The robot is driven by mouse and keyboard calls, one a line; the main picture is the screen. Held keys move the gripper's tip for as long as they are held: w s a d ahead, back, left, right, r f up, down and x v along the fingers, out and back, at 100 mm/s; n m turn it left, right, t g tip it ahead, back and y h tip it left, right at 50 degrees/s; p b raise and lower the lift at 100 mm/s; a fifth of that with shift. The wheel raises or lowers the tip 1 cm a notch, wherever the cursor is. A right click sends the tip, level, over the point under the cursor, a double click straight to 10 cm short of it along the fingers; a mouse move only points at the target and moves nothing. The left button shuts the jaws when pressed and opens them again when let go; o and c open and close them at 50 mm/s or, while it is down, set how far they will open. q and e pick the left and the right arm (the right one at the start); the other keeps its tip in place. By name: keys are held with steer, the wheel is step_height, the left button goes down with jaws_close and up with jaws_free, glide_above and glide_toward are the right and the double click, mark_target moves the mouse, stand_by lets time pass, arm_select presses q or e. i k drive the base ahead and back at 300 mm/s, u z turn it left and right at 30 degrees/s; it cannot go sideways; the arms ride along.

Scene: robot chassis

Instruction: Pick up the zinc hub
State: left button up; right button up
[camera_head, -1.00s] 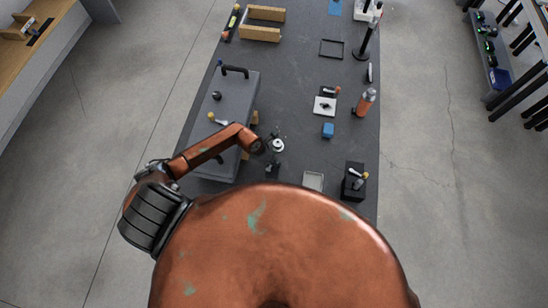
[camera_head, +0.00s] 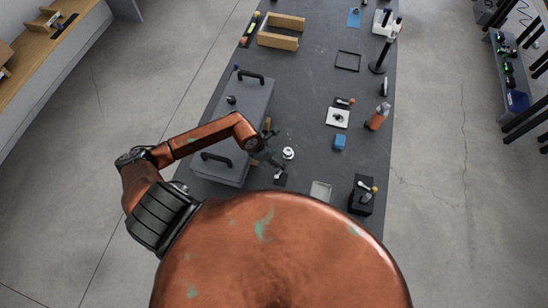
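A small, pale, round piece (camera_head: 288,153), which looks like the zinc hub, lies on the dark table (camera_head: 300,110) just right of the grey case. My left gripper (camera_head: 273,156) is close to its left side, small and dark against the table. I cannot tell whether its fingers are open or touch the piece. My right gripper is not in view.
The grey case (camera_head: 235,125) with black handles lies under my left arm. A small dark item (camera_head: 280,178) is just below the gripper.

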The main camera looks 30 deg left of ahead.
mark_target(288, 153)
steer(key=k, duration=1.5)
